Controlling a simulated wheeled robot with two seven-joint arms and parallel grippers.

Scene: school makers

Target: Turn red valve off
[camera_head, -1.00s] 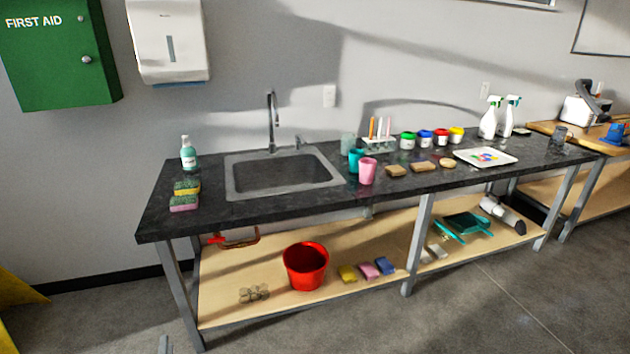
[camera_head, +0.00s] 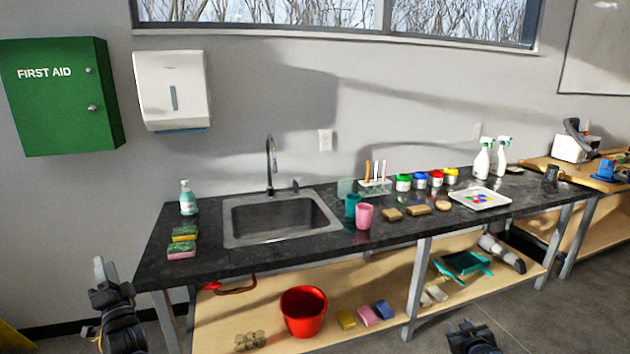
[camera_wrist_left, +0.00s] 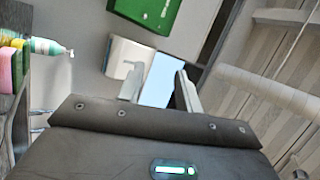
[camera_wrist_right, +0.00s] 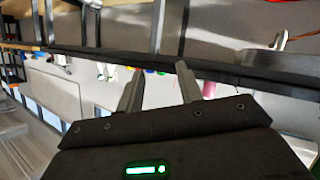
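The red valve (camera_head: 230,288) is a red handle on piping under the sink, below the counter's front edge; the counter hides part of it. My left gripper (camera_head: 102,278) is raised in front of the counter's left end, left of the valve and apart from it. In the left wrist view its fingers (camera_wrist_left: 158,90) are apart with nothing between them. My right gripper (camera_head: 468,328) is low at the bottom edge of the head view, far right of the valve. In the right wrist view its fingers (camera_wrist_right: 158,85) are apart and empty.
A black counter (camera_head: 215,258) with a sink (camera_head: 232,240) stands on metal legs. A red bucket (camera_head: 303,312) and colored sponges (camera_head: 365,315) are on the lower shelf (camera_head: 270,330). Soap (camera_head: 188,198) and stacked sponges (camera_head: 182,245) are at the counter's left end. Floor shows at right.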

